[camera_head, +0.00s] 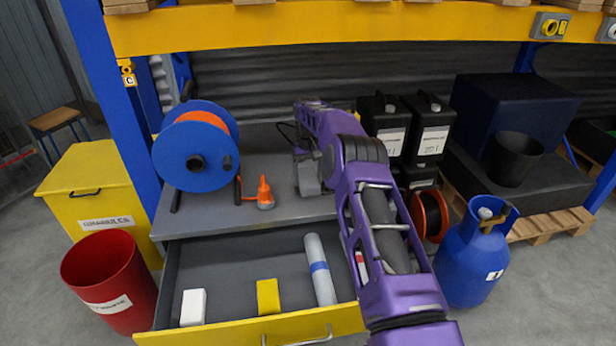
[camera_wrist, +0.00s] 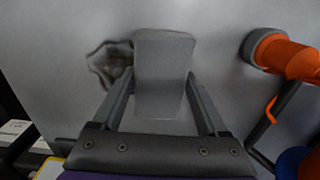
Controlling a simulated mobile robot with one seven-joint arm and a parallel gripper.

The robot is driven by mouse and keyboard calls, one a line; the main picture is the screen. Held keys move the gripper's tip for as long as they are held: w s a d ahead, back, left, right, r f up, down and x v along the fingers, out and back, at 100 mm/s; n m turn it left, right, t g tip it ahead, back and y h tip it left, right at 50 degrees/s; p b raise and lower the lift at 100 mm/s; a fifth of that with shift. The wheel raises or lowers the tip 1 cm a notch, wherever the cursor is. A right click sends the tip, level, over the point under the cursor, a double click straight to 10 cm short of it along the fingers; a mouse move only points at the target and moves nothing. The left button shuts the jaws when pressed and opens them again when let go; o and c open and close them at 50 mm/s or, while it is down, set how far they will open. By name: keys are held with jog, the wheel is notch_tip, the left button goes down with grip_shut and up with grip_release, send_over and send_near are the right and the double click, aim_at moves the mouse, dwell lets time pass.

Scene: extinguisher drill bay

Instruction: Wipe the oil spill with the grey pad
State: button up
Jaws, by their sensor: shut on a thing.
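The grey pad (camera_wrist: 163,75) is a flat, rounded rectangle between the two fingers of my gripper (camera_wrist: 160,88). My gripper is shut on it, with a finger along each side. In the wrist view the oil spill (camera_wrist: 106,66) is a dark, uneven-edged patch on the grey surface, left of the pad. The pad's left edge borders or covers part of it. In the head view the pad (camera_head: 309,178) is at the end of my purple arm, over the grey worktop (camera_head: 215,213). I cannot tell whether the pad touches the worktop.
Black canisters (camera_head: 427,125) are at the right. Below, an open drawer (camera_head: 225,262) holds a white block, a yellow block and a grey tube.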

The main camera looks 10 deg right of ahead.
jog(key=shift+f+b, duration=0.65)
jog(key=shift+f, duration=0.45)
dwell(0.4)
jog(key=shift+d, duration=0.15)
